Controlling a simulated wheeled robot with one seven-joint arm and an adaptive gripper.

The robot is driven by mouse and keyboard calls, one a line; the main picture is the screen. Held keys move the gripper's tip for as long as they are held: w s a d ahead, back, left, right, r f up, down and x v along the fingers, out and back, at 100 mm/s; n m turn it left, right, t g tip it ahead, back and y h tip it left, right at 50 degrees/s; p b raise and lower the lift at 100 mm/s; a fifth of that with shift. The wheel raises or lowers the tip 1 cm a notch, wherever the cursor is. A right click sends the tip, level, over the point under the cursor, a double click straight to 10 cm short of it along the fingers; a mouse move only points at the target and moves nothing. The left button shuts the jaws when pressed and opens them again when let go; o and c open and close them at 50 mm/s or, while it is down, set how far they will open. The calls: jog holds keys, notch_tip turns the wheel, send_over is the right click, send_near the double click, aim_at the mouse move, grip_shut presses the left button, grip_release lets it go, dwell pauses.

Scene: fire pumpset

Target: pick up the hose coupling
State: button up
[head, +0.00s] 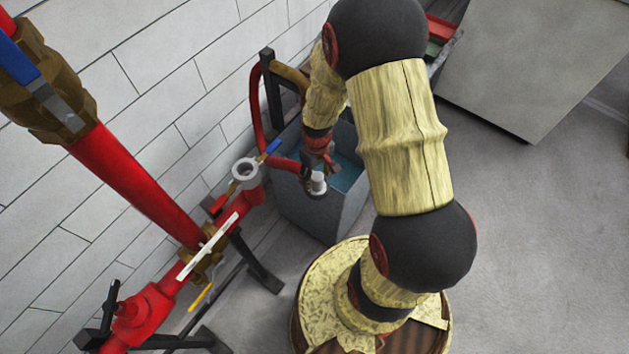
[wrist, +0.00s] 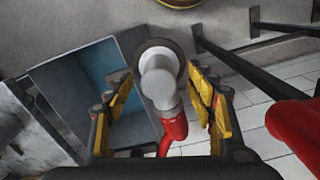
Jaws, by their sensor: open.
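The hose coupling (head: 318,184) is a pale grey metal piece with a wide round rim at the end of a red hose (head: 284,163). It is held up in the air over the near edge of the grey tank. In the wrist view the coupling (wrist: 158,82) lies between the two yellow-padded fingers of my gripper (wrist: 161,92), with a visible gap on each side. The red hose (wrist: 173,132) leaves its lower end. In the head view my gripper (head: 317,158) is just above the coupling, partly hidden by my arm.
A grey tank (head: 307,212) with blue water stands below. Left of it are a red pipe (head: 150,305) with a grey round outlet (head: 245,172), a blue-handled valve and a dark stand (head: 268,85). A white block wall is behind. Open floor (head: 540,240) lies to the right.

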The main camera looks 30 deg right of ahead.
jog(key=shift+f, duration=0.3)
jog(key=shift+c, duration=0.8)
grip_shut()
